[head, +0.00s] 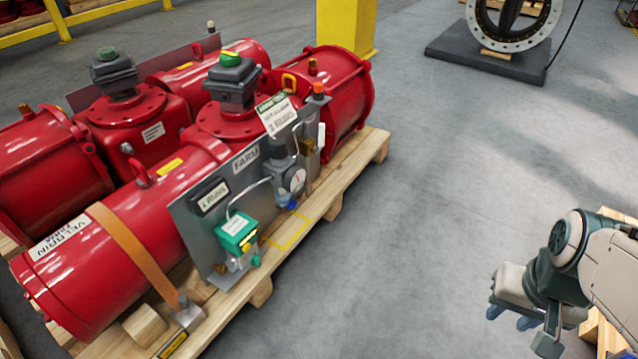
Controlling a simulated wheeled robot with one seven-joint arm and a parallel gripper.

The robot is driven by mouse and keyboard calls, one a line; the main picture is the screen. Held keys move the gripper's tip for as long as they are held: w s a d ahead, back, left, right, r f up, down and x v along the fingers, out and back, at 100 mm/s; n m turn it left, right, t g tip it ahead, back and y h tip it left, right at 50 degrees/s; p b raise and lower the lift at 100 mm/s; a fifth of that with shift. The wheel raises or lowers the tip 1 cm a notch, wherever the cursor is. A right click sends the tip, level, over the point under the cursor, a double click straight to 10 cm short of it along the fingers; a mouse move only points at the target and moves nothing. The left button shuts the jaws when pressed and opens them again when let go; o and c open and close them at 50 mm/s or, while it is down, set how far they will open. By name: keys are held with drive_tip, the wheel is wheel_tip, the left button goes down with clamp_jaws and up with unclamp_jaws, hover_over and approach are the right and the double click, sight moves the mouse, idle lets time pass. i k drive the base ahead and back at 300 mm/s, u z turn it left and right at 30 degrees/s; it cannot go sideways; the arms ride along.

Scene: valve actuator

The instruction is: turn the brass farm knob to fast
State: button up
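A grey metal panel (185,215) is fixed to the near side of a red valve actuator (110,235). It carries a white label (246,158) reading FARM. Right of the label are a grey regulator with a round gauge (293,180) and a small brass fitting (306,147).
The actuators lie on a wooden pallet (345,178) with protruding edges. An orange strap (135,255) crosses the near cylinder. A yellow column (345,25) stands behind. A large flanged valve (510,30) stands on a dark base. Grey floor between pallet and arm is clear.

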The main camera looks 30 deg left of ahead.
sight(222, 268)
drive_tip(key=z, duration=0.75)
drive_tip(key=k, duration=0.95)
drive_tip(key=u, duration=1.8)
drive_tip(key=i, duration=0.45)
drive_tip(key=z, duration=0.05)
